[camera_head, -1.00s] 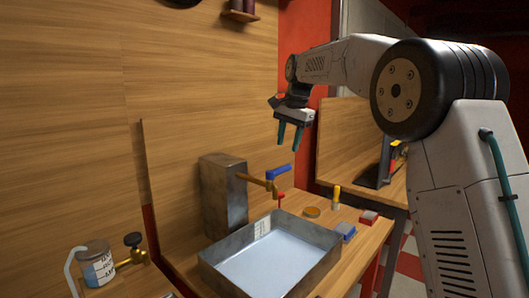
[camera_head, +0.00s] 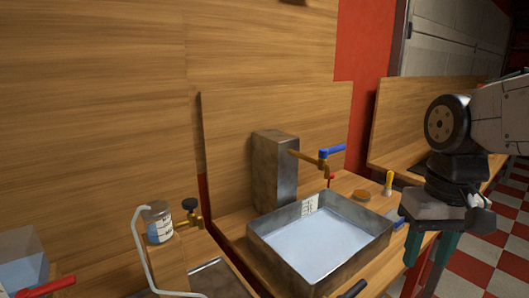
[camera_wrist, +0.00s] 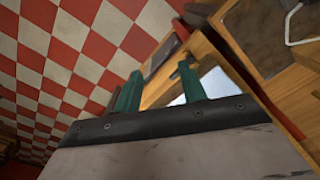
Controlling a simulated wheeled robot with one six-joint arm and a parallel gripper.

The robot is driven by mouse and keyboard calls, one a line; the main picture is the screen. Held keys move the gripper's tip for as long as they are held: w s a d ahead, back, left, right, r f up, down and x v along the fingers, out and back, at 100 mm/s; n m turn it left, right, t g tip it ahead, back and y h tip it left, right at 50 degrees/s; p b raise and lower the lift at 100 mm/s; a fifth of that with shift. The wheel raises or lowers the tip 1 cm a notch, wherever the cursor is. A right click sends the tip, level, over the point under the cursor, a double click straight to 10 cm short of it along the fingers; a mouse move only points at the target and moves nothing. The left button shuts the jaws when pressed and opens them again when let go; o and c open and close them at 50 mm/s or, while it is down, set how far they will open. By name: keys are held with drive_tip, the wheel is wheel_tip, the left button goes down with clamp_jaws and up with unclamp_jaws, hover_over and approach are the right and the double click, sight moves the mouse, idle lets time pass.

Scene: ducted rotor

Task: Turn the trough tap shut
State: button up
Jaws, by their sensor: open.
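The trough (camera_head: 275,257) is a grey metal basin with pale liquid in it, on the wooden bench. The trough tap (camera_head: 310,160) is a brass pipe and spout coming out of a grey metal block behind the trough. Its blue lever (camera_head: 332,152) lies on top and points to the right. I cannot tell whether a stream falls from the spout. My gripper (camera_head: 427,260) is open and empty, pointing down in front and to the right of the trough, well apart from the tap. Its teal fingers show in the wrist view (camera_wrist: 158,85); the tap is not identifiable there.
A jar (camera_head: 158,222) with a black-knobbed brass valve (camera_head: 191,207) stands left of the trough. A red handle (camera_head: 48,286) is at the lower left. Wooden panels back the bench.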

drive_tip(key=s+f+t, duration=0.1)
drive_tip(key=s, duration=0.7)
drive_tip(key=shift+s+d+f+t, duration=0.2)
drive_tip(key=shift+s+f+t, duration=0.1)
drive_tip(key=shift+s+f, duration=0.1)
idle(1.5)
